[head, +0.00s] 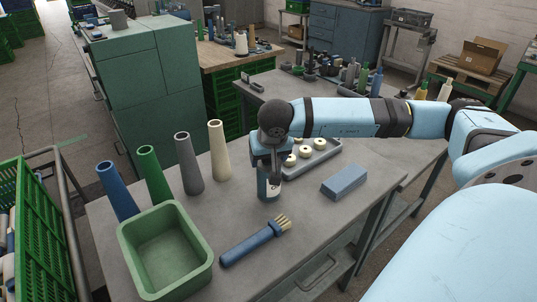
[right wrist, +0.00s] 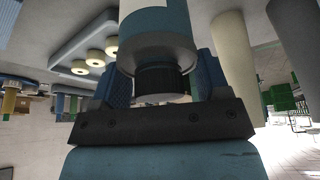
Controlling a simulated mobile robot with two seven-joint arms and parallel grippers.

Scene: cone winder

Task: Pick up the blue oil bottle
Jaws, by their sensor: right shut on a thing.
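The blue oil bottle (head: 269,187) is near the middle of the grey bench in the head view, upright, with a pale label. My right gripper (head: 268,164) comes down on it from above and is shut on its upper part. In the right wrist view the bottle (right wrist: 158,20) shows its blue body, pale shoulder and black cap between the blue fingers of the gripper (right wrist: 160,82). I cannot tell whether its base touches the bench. The left gripper is not in view.
Blue (head: 117,192), green (head: 154,174), grey (head: 189,163) and cream (head: 219,151) cones stand left of the bottle. A green bin (head: 200,275), a brush (head: 250,244), a blue block (head: 344,181) and a grey tray (head: 325,158) with cream rings lie around it. The bench's front right is clear.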

